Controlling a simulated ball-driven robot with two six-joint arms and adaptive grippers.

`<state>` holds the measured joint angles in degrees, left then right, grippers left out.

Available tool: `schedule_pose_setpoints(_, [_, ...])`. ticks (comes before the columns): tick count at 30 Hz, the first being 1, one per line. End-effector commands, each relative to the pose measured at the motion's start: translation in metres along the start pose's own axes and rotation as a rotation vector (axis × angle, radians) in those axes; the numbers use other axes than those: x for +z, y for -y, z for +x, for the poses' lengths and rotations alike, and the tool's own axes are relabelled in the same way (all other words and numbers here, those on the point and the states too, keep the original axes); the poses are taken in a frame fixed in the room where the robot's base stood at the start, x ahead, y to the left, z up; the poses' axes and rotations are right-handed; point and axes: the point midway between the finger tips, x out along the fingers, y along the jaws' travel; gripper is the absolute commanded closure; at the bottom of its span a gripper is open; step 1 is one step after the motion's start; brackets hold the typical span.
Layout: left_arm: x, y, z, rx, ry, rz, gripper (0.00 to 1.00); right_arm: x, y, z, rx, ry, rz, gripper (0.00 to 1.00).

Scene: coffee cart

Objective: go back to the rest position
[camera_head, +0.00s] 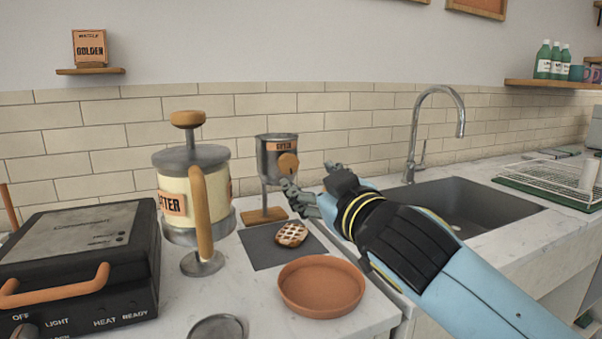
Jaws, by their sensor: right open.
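My right arm comes in from the lower right. My right gripper (308,176) is open and empty, over the counter just right of the small metal dispenser (276,152) with the orange knob. I cannot tell whether a finger touches the dispenser. A round waffle (291,234) lies on the dark grey mat (262,250) below the gripper. A terracotta dish (321,287) stands in front of the mat and looks empty. My left gripper is not in the picture.
A large cream batter dispenser (193,190) and a black waffle iron (77,262) stand at left. A metal disc (217,327) lies at the front edge. A sink (459,202) with a tall faucet (414,140) and a dish rack (551,180) are at right.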

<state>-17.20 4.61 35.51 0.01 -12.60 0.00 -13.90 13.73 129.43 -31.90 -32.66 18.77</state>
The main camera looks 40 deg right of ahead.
Motion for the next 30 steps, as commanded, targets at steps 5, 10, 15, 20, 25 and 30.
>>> schedule_pose_setpoints(5, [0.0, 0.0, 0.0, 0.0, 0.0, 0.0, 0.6, 0.0, 0.0, -0.015, 0.0, 0.001, 0.0, 0.38])
schedule_pose_setpoints(10, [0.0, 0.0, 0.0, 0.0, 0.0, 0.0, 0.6, 0.0, 0.0, -0.016, 0.0, 0.0, 0.0, 0.38])
schedule_pose_setpoints(15, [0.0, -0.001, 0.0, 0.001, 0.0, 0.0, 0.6, 0.0, 0.0, -0.016, 0.0, 0.0, 0.0, 0.38])
schedule_pose_setpoints(20, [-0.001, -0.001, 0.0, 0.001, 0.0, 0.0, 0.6, 0.0, 0.0, -0.016, 0.0, 0.0, 0.0, 0.38])
schedule_pose_setpoints(25, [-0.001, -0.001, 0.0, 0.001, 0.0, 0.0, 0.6, 0.015, 0.001, -0.022, -0.002, 0.064, 0.012, 0.38])
schedule_pose_setpoints(30, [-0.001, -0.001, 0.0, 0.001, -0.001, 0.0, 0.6, 0.087, 0.017, -0.065, -0.054, 0.407, 0.061, 0.38])
